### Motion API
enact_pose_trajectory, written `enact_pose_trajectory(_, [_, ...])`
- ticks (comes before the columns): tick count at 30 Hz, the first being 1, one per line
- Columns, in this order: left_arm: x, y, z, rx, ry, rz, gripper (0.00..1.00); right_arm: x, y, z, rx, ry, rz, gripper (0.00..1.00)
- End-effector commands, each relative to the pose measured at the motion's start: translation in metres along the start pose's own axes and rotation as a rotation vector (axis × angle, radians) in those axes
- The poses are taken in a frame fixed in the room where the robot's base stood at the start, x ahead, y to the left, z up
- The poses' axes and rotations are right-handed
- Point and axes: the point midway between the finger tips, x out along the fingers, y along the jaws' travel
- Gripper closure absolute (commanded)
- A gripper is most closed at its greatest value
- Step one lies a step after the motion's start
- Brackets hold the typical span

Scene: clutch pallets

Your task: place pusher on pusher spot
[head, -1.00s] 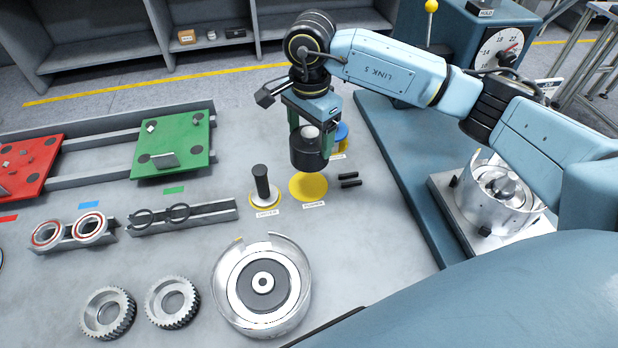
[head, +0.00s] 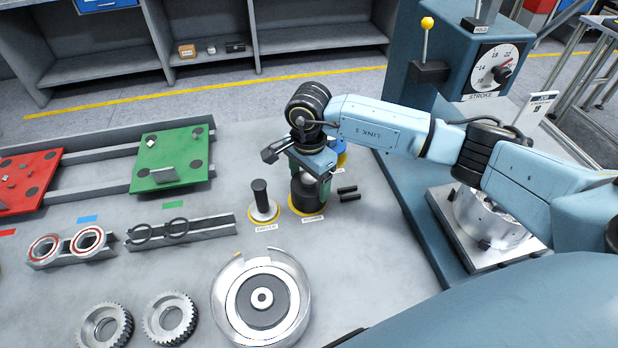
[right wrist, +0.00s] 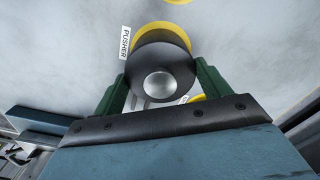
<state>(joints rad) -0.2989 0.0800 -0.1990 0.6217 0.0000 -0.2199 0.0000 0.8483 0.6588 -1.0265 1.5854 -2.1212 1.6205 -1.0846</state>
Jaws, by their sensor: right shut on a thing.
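The pusher (head: 306,196) is a dark cylinder with a pale metal top knob. It stands upright on or just above the yellow pusher spot (head: 304,213), covering most of it. My right gripper (head: 310,180) is shut on the pusher from above. In the right wrist view the green fingers flank the dark pusher (right wrist: 148,62), and a yellow rim of the spot (right wrist: 168,32) shows beyond it. Whether its underside touches the spot cannot be told. A white PUSHER label (head: 313,219) lies in front. My left gripper is not in view.
A black-handled driver (head: 260,196) stands on its own yellow spot just left. The press (head: 470,70) is at the right.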

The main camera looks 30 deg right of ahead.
Motion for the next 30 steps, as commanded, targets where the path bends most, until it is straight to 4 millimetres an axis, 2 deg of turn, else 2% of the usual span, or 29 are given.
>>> enact_pose_trajectory(2, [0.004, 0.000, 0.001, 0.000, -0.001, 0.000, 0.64, 0.003, -0.001, 0.000, 0.000, 0.000, -0.002, 0.52])
enact_pose_trajectory(3, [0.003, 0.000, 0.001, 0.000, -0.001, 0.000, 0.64, 0.003, 0.000, 0.000, 0.000, 0.000, 0.000, 0.20])
enact_pose_trajectory(7, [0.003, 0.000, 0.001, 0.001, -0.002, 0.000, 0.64, 0.002, 0.000, 0.000, 0.000, 0.000, 0.000, 0.03])
enact_pose_trajectory(19, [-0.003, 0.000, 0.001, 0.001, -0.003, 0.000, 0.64, -0.003, 0.000, 0.000, 0.000, 0.000, 0.001, 0.03])
enact_pose_trajectory(23, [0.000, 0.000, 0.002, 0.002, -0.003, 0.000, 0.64, -0.024, -0.001, 0.000, 0.000, 0.001, -0.005, 0.03])
enact_pose_trajectory(30, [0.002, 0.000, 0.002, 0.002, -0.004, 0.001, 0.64, -0.078, -0.001, 0.000, -0.001, 0.002, -0.006, 0.03])
